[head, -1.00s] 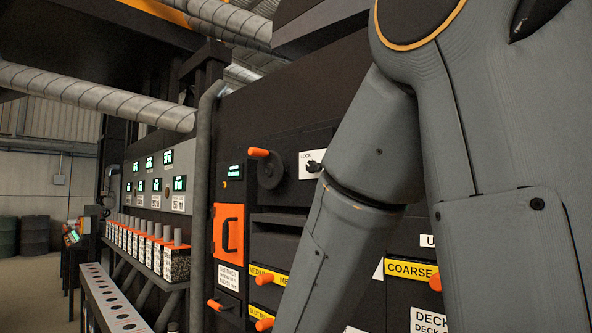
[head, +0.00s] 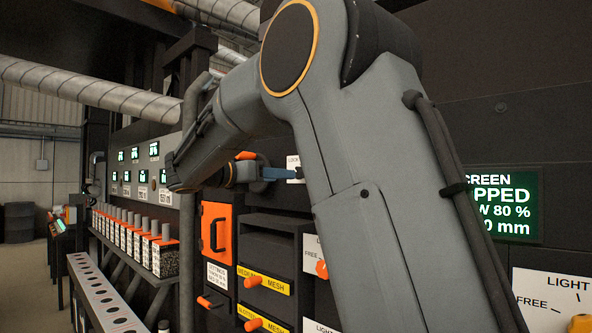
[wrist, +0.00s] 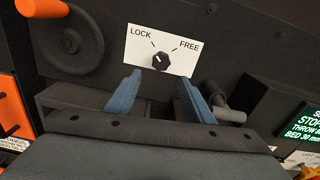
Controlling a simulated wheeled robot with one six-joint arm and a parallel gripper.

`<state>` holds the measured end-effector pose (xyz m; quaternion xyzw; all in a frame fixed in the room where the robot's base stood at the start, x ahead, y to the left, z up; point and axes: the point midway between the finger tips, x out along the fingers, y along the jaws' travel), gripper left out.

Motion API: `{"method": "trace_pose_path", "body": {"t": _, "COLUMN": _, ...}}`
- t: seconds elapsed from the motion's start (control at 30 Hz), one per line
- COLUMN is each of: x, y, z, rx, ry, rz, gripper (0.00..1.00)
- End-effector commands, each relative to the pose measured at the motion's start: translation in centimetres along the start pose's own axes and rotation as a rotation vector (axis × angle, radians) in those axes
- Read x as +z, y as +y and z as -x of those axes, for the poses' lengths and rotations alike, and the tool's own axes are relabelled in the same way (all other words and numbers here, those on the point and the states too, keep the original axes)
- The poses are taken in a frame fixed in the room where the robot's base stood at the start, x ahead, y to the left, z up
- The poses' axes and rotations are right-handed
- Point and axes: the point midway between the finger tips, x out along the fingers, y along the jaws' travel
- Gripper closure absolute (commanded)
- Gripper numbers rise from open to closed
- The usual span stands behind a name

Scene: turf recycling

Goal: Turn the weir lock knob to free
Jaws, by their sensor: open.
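The weir lock knob (wrist: 160,62) is a small black knob on a white plate (wrist: 137,52) marked LOCK on the left and FREE on the right. A small light mark shows on the knob, but I cannot tell surely which word it points to. My gripper (wrist: 158,75) is open, with its two blue fingers apart just below the plate in the wrist view, one either side of the knob's line. Nothing is between them. In the head view my gripper (head: 290,174) reaches in front of the plate (head: 292,161), partly covering it; my arm hides much around it.
A black handwheel (wrist: 68,45) with an orange handle is left of the plate. A grey rod-like part (wrist: 225,112) sticks out at lower right. An orange door (head: 217,232) and mesh drawers (head: 264,280) are below.

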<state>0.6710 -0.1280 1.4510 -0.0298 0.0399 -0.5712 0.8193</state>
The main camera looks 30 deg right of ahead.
Motion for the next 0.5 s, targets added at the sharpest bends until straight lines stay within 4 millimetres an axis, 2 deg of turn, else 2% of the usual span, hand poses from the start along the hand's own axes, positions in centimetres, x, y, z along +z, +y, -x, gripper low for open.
{"method": "trace_pose_path", "body": {"t": 0.1, "x": 1.5, "y": 0.0, "z": -0.4, "rx": -0.009, "ry": -0.032, "rz": 0.018, "gripper": 0.52}}
{"method": "trace_pose_path", "body": {"t": 0.5, "x": 1.7, "y": -0.2, "z": -6.1, "rx": -0.01, "ry": -0.031, "rz": 0.019, "gripper": 0.52}}
